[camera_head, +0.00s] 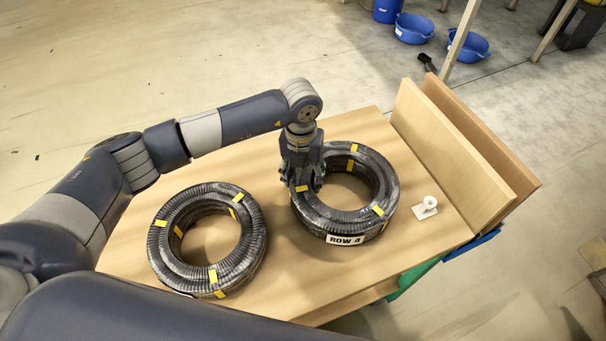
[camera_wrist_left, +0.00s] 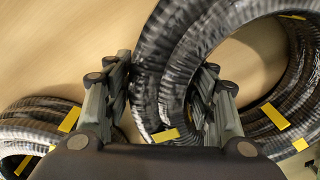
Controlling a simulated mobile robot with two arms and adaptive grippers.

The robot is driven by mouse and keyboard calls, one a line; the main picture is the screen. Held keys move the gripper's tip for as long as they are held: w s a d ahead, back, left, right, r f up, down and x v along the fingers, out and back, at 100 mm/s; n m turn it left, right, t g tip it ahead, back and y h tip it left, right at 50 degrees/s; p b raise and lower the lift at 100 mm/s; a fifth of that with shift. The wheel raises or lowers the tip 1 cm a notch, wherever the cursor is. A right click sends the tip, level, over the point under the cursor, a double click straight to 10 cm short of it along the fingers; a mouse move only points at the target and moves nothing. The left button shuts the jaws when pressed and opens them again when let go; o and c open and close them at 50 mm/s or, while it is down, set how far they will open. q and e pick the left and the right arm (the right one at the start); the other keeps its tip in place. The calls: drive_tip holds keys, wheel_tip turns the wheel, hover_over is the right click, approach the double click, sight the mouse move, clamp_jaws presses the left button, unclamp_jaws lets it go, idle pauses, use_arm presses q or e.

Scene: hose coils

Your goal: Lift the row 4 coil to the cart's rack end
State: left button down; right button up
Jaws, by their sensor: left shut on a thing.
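The row 4 coil (camera_head: 378,207), black ribbed hose with yellow tape bands and a white ROW 4 label, is at the right half of the wooden cart top (camera_head: 290,290). It also shows in the left wrist view (camera_wrist_left: 190,50). My left gripper (camera_head: 303,182) points down and is shut on the coil's left side, one finger on each side of the hose ring in the wrist view. I cannot tell whether the coil touches the cart top. The rack end, two upright wooden boards (camera_head: 450,150), stands at the cart's right. My right gripper is out of view.
A second similar coil (camera_head: 250,245) lies on the cart to the left, close to the row 4 coil. A small white fitting (camera_head: 427,208) sits between the row 4 coil and the boards. Blue tubs (camera_head: 413,28) stand on the floor at the back right.

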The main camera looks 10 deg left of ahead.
use_arm(q)
drive_tip(key=shift+d+f+b, duration=0.1)
drive_tip(key=shift+f+b, duration=0.2)
drive_tip(key=shift+b, duration=0.1)
idle(0.5)
drive_tip(key=c, duration=0.6)
unclamp_jaws()
drive_tip(key=shift+f, duration=0.1)
drive_tip(key=shift+s+f, duration=0.1)
drive_tip(key=shift+f, duration=0.05)
drive_tip(key=shift+o, duration=0.5)
